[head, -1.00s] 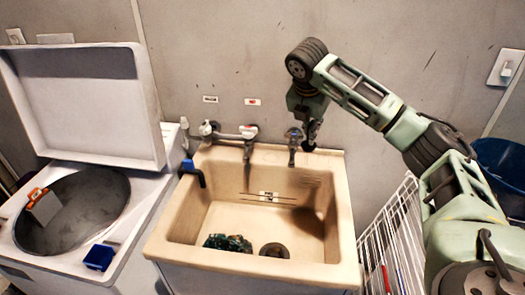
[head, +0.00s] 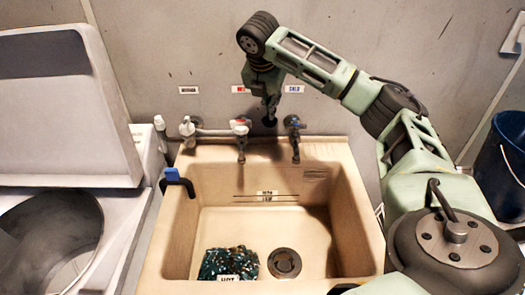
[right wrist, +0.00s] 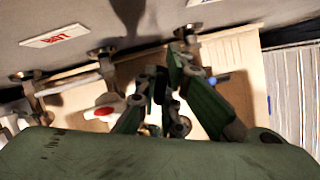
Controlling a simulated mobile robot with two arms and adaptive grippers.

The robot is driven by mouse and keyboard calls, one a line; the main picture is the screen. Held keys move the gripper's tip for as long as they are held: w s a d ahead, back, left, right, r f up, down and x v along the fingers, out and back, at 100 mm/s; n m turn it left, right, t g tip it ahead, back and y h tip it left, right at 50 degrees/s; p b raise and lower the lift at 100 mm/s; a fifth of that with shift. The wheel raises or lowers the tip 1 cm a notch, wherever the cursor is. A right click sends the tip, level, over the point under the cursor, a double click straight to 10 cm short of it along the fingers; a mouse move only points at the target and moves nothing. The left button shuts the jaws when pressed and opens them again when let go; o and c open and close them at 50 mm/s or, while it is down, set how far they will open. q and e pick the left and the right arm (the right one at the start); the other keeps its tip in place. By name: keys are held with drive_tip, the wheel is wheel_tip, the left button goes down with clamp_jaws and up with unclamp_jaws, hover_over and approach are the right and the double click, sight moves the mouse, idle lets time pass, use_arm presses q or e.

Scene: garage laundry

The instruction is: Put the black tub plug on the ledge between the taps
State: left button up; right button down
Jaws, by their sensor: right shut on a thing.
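My right gripper (head: 269,108) hangs down at the back of the sink, between the red-marked tap (head: 240,128) and the blue-marked tap (head: 293,123). It is shut on the small dark tub plug (head: 269,121), which shows just below the fingertips. The plug is over the sink's back ledge (head: 268,147); I cannot tell whether it touches it. In the right wrist view the fingers (right wrist: 168,88) close around a black piece, with the red-marked tap (right wrist: 105,112) to the left and the blue mark to the right. My left gripper is not in view.
The beige sink (head: 345,200) holds a bag of dark pebble-like pieces (head: 229,262) beside the drain (head: 284,263). A third tap (head: 187,127) and a blue-topped hook (head: 173,177) are at left. An open washer (head: 60,230) stands left, a blue bucket (head: 503,165) right.

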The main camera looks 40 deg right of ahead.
sight(266, 124)
drive_tip(key=shift+w+f+b, duration=0.1)
drive_tip(key=shift+f+b, duration=0.4)
drive_tip(key=shift+f, duration=0.35)
drive_tip(key=f, duration=1)
drive_tip(key=shift+w+p, duration=0.2)
drive_tip(key=shift+p, duration=0.2)
drive_tip(key=shift+f, duration=0.1)
drive_tip(key=c, duration=1.9)
unclamp_jaws()
drive_tip(key=v, duration=1.2)
